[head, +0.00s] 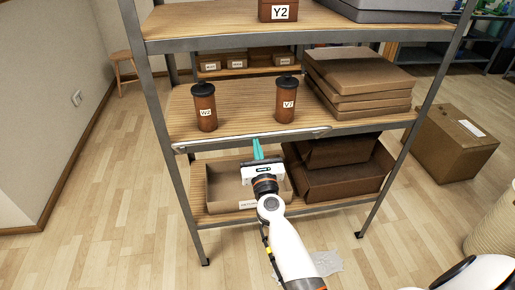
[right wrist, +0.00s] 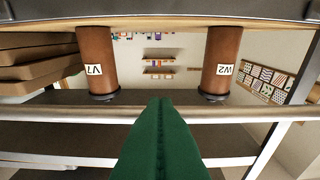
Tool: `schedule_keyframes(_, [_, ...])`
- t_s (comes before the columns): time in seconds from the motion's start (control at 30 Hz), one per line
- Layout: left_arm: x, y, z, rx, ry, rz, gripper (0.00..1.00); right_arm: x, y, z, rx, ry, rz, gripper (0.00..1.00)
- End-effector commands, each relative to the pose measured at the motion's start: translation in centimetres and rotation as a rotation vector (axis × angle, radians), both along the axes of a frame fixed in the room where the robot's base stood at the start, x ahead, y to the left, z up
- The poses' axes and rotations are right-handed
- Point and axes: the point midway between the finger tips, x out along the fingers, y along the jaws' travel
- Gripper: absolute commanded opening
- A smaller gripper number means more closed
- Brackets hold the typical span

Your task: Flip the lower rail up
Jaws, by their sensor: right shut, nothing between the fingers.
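The lower rail (head: 215,143) is a thin pale bar along the front edge of the middle shelf (head: 240,122). It lies low, at about board level, below the canisters. In the right wrist view the rail (right wrist: 60,114) runs across the picture, just past my fingertips. My right gripper (head: 257,143) is shut and empty, its green fingers pointing up at the shelf's front edge, near the rail's middle. In the right wrist view its fingers (right wrist: 160,105) overlap the rail; I cannot tell whether they touch it. My left gripper is not in view.
Two brown canisters, W2 (head: 205,108) and one marked V (head: 286,101), stand on the middle shelf behind the rail. Flat boxes (head: 350,85) are stacked to their right. An open carton (head: 222,188) and dark boxes (head: 340,178) fill the bottom shelf.

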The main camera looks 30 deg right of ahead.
Motion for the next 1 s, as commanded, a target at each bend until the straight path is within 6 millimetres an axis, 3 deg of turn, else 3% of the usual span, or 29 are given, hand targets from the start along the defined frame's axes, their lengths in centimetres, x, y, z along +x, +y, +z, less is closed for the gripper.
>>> schedule_keyframes(0.3, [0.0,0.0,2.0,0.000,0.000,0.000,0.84,1.5,-0.4,2.3,0.002,0.005,0.000,0.00])
schedule_keyframes(0.6, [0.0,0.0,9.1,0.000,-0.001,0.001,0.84,3.2,-0.9,4.5,0.033,0.111,0.000,0.00])
schedule_keyframes(1.0, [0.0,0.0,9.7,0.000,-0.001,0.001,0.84,6.0,-1.7,5.1,0.039,0.131,0.000,0.00])
